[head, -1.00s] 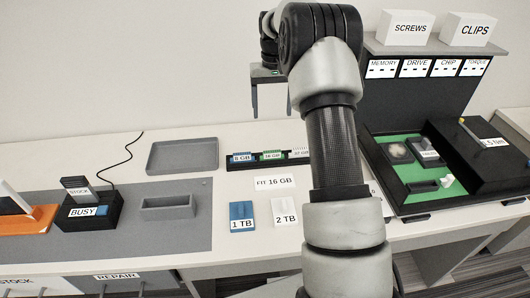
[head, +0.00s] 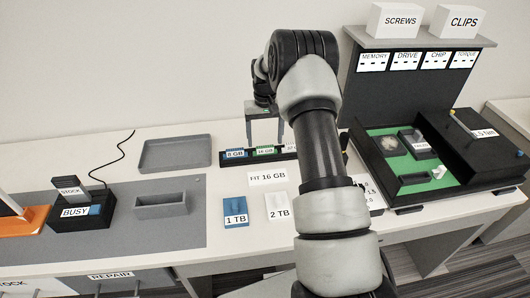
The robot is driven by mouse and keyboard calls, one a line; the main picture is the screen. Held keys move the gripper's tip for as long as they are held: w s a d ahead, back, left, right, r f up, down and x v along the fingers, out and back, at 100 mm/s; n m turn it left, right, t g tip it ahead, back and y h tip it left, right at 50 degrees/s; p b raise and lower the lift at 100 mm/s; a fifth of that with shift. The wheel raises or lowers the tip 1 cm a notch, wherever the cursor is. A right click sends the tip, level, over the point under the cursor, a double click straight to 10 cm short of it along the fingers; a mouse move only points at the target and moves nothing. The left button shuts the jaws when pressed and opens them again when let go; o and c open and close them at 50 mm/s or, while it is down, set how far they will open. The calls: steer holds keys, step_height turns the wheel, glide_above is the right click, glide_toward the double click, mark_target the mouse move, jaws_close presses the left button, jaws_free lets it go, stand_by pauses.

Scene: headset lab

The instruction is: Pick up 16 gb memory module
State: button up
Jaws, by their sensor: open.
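The 16 GB memory module (head: 264,150) is green with a white label. It stands in a black rack (head: 222,162) near the back of the table, between the blue 8 GB module (head: 234,154) and a third module (head: 291,149) that my arm partly hides. My gripper (head: 265,143) is open and points down with its fingers around the top of the green module's place. I cannot tell whether the fingers touch the module.
A grey tray (head: 175,155) lies left of the rack. A "FIT 16 GB" card (head: 267,177), a blue 1 TB drive (head: 235,211) and a white 2 TB drive (head: 278,207) lie in front. A black case with green floor (head: 386,167) stands right.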

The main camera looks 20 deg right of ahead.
mark_target(265, 152)
step_height(265, 152, down, 3)
steer(key=shift+r, duration=0.1)
steer(key=c, duration=1.1)
steer(key=shift+r, duration=0.1)
